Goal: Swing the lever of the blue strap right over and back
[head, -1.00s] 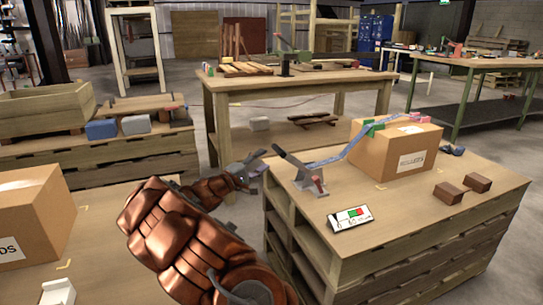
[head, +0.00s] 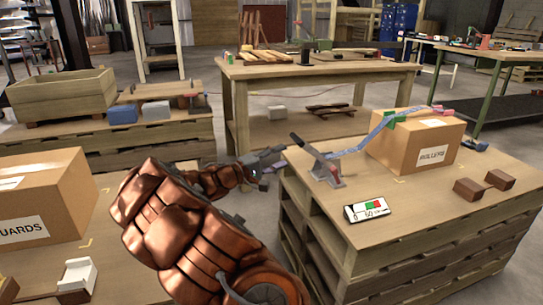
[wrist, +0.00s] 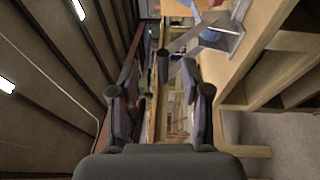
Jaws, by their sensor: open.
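The blue strap (head: 372,138) runs over the cardboard box marked ROLLERS (head: 412,146) down to a grey ratchet buckle (head: 328,172) on the pallet-stack table. Its lever (head: 308,150) slants up and to the left, ending in a dark grip (head: 296,139). My gripper (head: 271,160) is left of the lever, a little below the grip, and apart from it. In the wrist view my gripper (wrist: 162,100) is open and empty. The dark grip (wrist: 162,66) shows ahead between the fingers, with the grey lever (wrist: 195,38) running to the upper right.
A tablet-like panel (head: 366,211) and two brown blocks (head: 468,189) lie on the same tabletop (head: 420,225). Another carton (head: 45,190) stands at the left. A wooden workbench (head: 320,70) is behind. Open floor lies between the tables.

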